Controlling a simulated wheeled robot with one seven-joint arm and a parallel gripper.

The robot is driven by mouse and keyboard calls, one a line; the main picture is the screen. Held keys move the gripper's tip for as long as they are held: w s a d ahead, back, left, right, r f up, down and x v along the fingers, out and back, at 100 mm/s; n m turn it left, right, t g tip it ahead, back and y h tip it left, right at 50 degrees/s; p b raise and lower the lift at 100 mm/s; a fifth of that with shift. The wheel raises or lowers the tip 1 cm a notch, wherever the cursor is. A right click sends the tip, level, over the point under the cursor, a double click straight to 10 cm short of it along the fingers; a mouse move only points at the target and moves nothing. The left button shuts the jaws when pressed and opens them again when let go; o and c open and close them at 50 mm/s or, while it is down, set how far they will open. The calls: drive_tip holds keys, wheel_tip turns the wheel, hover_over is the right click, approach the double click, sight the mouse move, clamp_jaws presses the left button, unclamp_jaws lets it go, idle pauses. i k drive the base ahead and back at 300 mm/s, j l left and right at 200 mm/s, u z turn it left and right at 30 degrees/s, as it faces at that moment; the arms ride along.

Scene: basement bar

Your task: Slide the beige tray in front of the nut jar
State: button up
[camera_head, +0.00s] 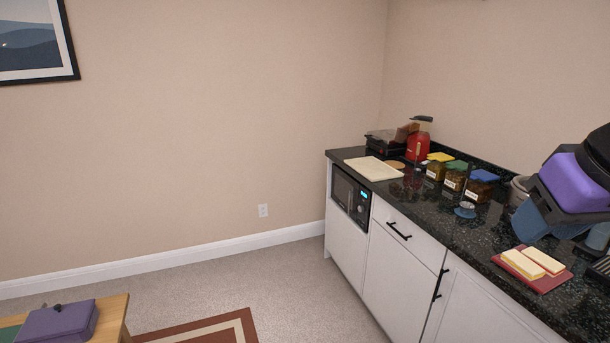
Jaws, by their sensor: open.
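A flat beige tray (372,168) lies on the far left part of the dark counter, near its front edge. Several jars stand in a row to its right: one with a yellow lid (436,168), one with a green lid (454,178) and one with a blue lid (479,188). Their labels are too small to read, so I cannot tell which holds nuts. My gripper (562,222), dark blue below a purple and black arm part, is at the right edge, partly cut off. It is open, well apart from the tray and jars.
A red plate (534,277) with pale yellow slabs lies near the counter's front edge. A red kettle-like item (418,146) and a dark appliance (385,142) stand behind the tray. A small blue-grey item (465,210) sits before the jars. The dark counter (425,207) is mostly clear along its front.

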sight(371, 168)
drive_tip(key=i+j+z, duration=0.15)
drive_tip(key=i, duration=0.25)
drive_tip(key=i+j+z, duration=0.1)
drive_tip(key=i, duration=0.25)
drive_tip(key=i+j+z, duration=0.15)
drive_tip(key=i+j, duration=0.4)
drive_tip(key=i, duration=0.2)
drive_tip(key=i+j+u, duration=0.1)
drive_tip(key=i+j, duration=0.4)
drive_tip(key=i, duration=0.35)
drive_tip(key=i+j+u, duration=0.1)
drive_tip(key=i+j, duration=0.15)
drive_tip(key=i, duration=0.2)
drive_tip(key=i+j, duration=0.2)
drive_tip(key=i, duration=0.25)
